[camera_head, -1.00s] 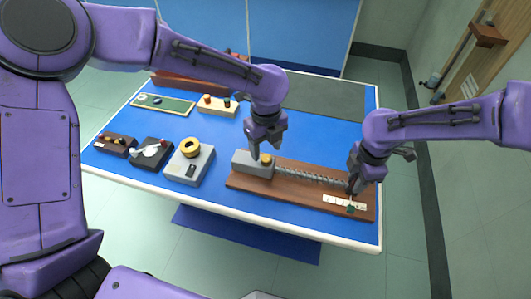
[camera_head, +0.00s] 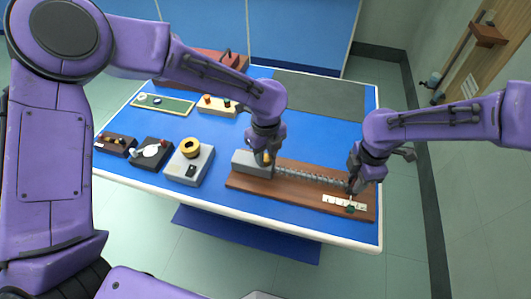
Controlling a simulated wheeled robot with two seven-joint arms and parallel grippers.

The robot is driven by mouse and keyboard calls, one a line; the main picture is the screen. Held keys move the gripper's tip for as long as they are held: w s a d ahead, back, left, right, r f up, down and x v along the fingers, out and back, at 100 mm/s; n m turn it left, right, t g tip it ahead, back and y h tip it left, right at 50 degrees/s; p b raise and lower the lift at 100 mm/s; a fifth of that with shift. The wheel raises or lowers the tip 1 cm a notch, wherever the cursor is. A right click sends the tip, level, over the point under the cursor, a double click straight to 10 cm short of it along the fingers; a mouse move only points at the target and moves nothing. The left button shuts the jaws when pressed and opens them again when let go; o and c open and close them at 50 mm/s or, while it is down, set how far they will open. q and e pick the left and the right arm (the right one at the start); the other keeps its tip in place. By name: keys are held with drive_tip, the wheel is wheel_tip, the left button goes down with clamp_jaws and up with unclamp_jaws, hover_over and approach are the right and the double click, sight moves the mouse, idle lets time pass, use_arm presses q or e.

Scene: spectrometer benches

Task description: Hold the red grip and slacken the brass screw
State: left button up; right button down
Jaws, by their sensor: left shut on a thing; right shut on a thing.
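A brown wooden board (camera_head: 297,200) lies on the blue bench. A grey block (camera_head: 243,166) sits at its left end, and a coiled metal spring (camera_head: 312,177) runs right from it. The brass screw (camera_head: 263,157) shows as a small gold spot on the block, partly hidden by my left gripper (camera_head: 265,155), which is shut on it from above. My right gripper (camera_head: 352,185) is shut at the right end of the spring. The red grip is hidden there by the fingers.
A white scale (camera_head: 344,203) lies on the board's right end. Left of the board stand a grey box with a yellow ring (camera_head: 189,167), a black box (camera_head: 152,153) and a brown block (camera_head: 115,144). A cream box with knobs (camera_head: 217,106) stands behind.

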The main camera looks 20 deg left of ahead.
use_arm(q)
drive_tip(key=n, duration=0.6)
drive_tip(key=shift+f, duration=0.1)
drive_tip(key=n, duration=0.5)
drive_tip(key=shift+s, duration=0.1)
drive_tip(key=shift+n, duration=0.4)
drive_tip(key=o, duration=1)
drive_tip(key=shift+o, duration=0.2)
